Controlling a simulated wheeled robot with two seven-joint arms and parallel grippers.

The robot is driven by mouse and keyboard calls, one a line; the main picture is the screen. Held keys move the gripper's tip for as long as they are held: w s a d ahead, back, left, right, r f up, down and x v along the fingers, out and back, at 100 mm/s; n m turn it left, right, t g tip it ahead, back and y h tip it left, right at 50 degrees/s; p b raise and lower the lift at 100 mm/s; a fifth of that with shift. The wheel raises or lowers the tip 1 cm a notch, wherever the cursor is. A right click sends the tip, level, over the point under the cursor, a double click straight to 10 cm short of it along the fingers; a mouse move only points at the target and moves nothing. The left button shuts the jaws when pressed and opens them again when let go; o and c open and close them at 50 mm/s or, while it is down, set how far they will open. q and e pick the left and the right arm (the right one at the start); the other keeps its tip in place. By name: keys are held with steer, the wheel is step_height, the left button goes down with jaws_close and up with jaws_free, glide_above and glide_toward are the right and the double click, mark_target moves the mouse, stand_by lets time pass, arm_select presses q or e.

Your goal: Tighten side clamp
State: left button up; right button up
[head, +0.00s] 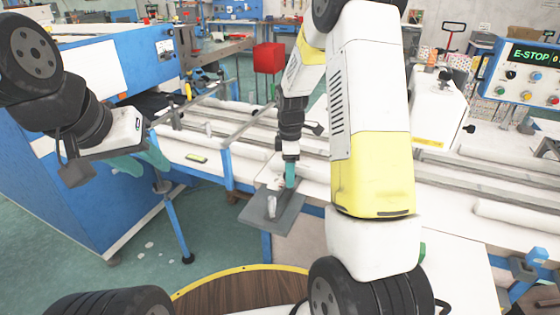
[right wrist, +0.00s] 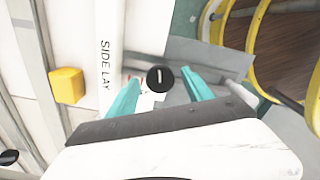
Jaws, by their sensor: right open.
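The side clamp shows in the right wrist view as a round black knob (right wrist: 160,78) with a white line across its face, beside a white bar (right wrist: 108,45) lettered "SIDE LAY". My right gripper (right wrist: 160,92) is open, with its teal fingertips on either side of the knob and gaps visible to both. In the head view my right gripper (head: 290,174) points down over the table near a grey plate (head: 284,217); the knob cannot be made out there. My left gripper (head: 148,160) is at the left, its teal fingers apart and empty, away from the knob.
A yellow block (right wrist: 67,85) sits left of the bar in the right wrist view. Long rails (head: 450,165) run along the white table. A blue machine (head: 110,65) stands at left, an E-STOP panel (head: 527,72) at right. A red box (head: 268,58) is behind.

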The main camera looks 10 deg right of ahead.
jaws_close()
steer(key=shift+m, duration=0.3)
steer(key=m, duration=0.4)
steer(key=shift+m, duration=0.3)
steer(key=m, duration=1)
steer(key=shift+m, duration=0.4)
steer(key=m, duration=0.4)
steer(key=shift+w, duration=0.1)
steer(key=shift+m, duration=0.3)
